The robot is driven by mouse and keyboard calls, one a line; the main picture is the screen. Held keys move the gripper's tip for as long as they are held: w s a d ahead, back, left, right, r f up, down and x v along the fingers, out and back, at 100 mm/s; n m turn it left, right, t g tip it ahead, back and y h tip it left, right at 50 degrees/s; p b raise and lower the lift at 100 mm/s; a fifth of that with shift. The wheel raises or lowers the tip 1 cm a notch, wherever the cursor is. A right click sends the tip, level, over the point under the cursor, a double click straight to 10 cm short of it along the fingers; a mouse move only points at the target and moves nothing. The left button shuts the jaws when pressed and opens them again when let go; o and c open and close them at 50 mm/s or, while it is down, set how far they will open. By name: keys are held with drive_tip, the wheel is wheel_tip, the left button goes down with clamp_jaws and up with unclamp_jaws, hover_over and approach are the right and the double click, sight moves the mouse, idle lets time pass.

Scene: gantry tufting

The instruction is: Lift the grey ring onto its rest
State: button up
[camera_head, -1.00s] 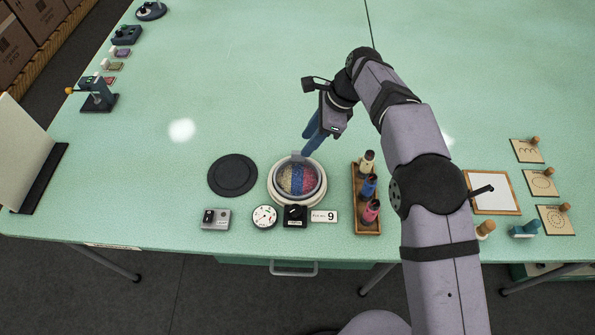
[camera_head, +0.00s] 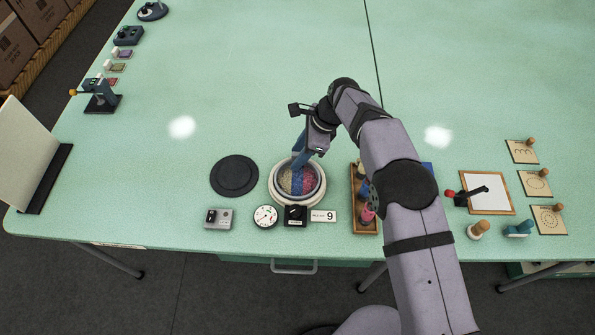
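The grey ring (camera_head: 320,189) sits around a round patch of tufted yarn (camera_head: 297,182) in yellow, blue and red stripes, on a pale round base (camera_head: 275,197). A flat black round disc (camera_head: 234,176), which looks like the rest, lies empty just left of the base. My gripper (camera_head: 297,165) points down with its blue fingers at the far edge of the ring. The fingers overlap from this view and cover that part of the ring, so I cannot tell whether they are open or touch it.
In front of the base stand a grey switch box (camera_head: 218,218), a white dial (camera_head: 265,217), a black knob box (camera_head: 296,215) and a number plate (camera_head: 323,216). A wooden rack (camera_head: 358,220) with yarn cones is to the right, partly behind my arm. The table left of the disc is clear.

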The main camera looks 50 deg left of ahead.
clamp_jaws()
wheel_tip(320, 180, up, 10)
drive_tip(key=shift+r+b, duration=0.1)
drive_tip(key=shift+b, duration=1.05)
